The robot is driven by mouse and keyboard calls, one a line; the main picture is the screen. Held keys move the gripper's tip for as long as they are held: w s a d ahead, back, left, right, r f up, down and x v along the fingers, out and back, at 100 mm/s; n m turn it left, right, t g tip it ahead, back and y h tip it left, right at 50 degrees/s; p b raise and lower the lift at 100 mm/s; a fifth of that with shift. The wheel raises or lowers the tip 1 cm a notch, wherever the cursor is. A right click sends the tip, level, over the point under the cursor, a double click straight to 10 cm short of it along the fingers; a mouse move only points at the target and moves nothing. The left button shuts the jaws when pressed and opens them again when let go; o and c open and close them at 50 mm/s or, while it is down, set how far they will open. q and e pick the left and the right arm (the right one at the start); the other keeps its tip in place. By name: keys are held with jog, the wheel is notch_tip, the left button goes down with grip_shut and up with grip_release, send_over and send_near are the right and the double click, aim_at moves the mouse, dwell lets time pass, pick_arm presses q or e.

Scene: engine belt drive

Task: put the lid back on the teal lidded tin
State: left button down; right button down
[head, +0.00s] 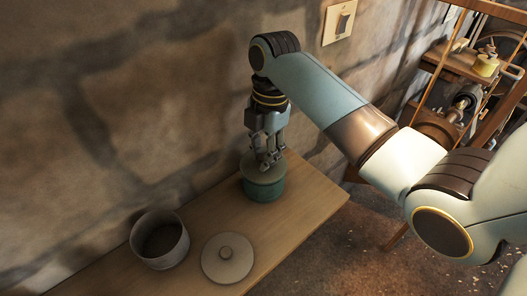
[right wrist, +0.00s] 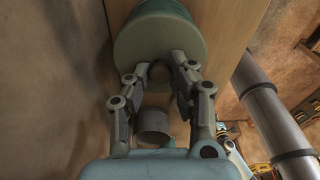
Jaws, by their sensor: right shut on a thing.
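The teal tin (head: 264,188) stands upright on the wooden bench, toward its right end. Its round grey-green lid (head: 256,172) sits level over the tin's mouth, lined up with it; I cannot tell whether a thin gap remains. My right gripper (head: 268,163) points down from above and is shut on the lid's knob. My left gripper is not in view.
An open grey pot (head: 160,246) stands at the left of the bench (head: 310,205). A flat grey lid with a knob (head: 226,260) lies beside it. A stone wall (head: 120,100) runs close behind. Belt-drive machinery (head: 463,105) stands at the right.

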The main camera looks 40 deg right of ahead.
jog(key=c, duration=0.6)
grip_release()
jog(key=shift+r, duration=3.5)
jog(key=shift+c, duration=0.3)
grip_shut()
